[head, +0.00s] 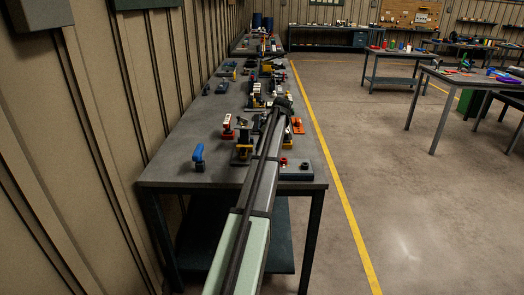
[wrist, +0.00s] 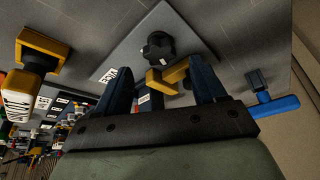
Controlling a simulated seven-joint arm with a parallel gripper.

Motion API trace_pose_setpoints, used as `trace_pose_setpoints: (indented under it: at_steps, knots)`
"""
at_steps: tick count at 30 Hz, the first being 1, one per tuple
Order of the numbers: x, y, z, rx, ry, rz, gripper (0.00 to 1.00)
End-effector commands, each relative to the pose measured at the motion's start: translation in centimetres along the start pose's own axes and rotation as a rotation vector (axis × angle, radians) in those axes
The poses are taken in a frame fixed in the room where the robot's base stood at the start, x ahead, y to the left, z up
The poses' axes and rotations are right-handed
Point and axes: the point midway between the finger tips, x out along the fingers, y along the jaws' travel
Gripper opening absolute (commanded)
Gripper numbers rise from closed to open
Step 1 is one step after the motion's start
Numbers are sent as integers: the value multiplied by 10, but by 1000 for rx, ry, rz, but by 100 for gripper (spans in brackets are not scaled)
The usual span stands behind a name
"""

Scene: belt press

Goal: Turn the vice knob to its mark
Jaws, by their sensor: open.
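In the wrist view, a black lobed knob (wrist: 157,47) stands on a grey plate (wrist: 135,32), and I take it for the vice knob. A yellow angled piece (wrist: 160,82) lies just below the knob in the picture, between my fingers. My gripper (wrist: 161,68) is open, with one dark blue finger on each side of the yellow piece. The knob shows beyond the fingertips, and no finger is seen touching it. No mark for the knob can be made out. In the head view my gripper (head: 283,106) is over the bench, and my arm hides what is below.
The long grey workbench (head: 178,168) carries several devices along its length. A blue-handled part (head: 198,156) stands near its front left, and a base with a red knob (head: 284,162) is at the front right. In the wrist view, a blue handle (wrist: 275,106) is right of my gripper and a yellow-based device (wrist: 38,50) is left.

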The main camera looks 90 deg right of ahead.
Motion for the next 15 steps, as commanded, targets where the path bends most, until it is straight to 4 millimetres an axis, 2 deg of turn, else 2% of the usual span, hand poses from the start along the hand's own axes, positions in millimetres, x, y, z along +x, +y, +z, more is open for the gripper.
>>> trace_pose_setpoints:
  at_steps: [6, 15]
  knots:
    - [28, 0, 0, 0, -1, 0, 70]
    - [40, 0, 0, 0, 0, 1, 70]
